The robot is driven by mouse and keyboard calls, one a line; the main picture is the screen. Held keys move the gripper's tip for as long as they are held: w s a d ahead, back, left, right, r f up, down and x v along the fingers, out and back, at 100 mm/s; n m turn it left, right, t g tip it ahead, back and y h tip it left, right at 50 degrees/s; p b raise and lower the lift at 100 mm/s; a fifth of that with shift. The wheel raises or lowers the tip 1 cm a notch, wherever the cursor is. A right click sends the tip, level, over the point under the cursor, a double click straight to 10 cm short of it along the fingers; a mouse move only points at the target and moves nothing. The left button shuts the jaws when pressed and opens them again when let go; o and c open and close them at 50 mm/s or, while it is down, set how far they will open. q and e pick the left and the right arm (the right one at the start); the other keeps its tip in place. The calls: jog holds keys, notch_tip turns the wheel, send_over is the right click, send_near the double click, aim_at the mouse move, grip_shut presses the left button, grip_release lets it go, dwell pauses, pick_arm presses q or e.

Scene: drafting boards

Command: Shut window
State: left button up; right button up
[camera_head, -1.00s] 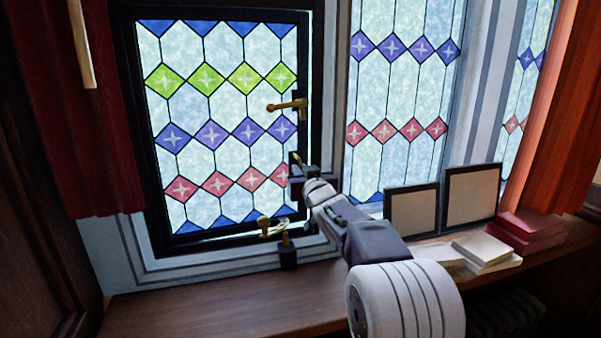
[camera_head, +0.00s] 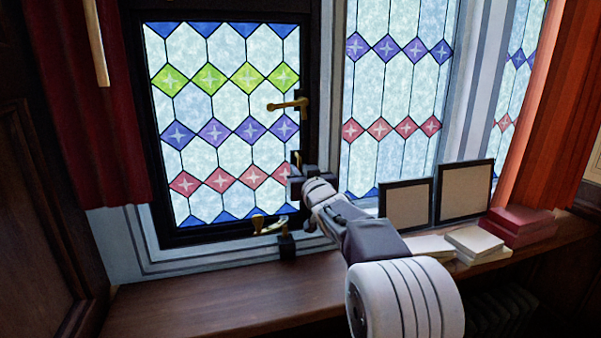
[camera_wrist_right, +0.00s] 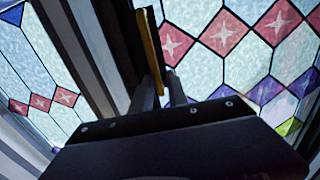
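The window (camera_head: 222,105) is a dark-framed stained-glass sash at the left in the head view, with a brass handle (camera_head: 288,104) on its right stile. It looks nearly in line with its surround; I cannot tell whether it is fully closed. A brass stay (camera_head: 268,224) is at its lower right corner. My right gripper (camera_head: 295,178) is at the sash's lower right edge. In the right wrist view its fingers (camera_wrist_right: 163,92) are apart, with a narrow brass bar (camera_wrist_right: 150,50) beside their tips; contact is unclear. The window glass (camera_wrist_right: 215,65) fills the right side there. My left gripper is not in view.
A wooden sill (camera_head: 215,297) runs below. Two dark frames (camera_head: 465,190), pale books (camera_head: 478,240) and red books (camera_head: 522,225) stand on its right part. A red curtain (camera_head: 85,110) hangs left, an orange one (camera_head: 555,130) right. The sill's left part is clear.

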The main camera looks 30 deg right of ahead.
jog(key=b+v, duration=0.1)
jog(key=v, duration=0.8)
jog(key=shift+b, duration=0.3)
jog(key=shift+s, duration=0.1)
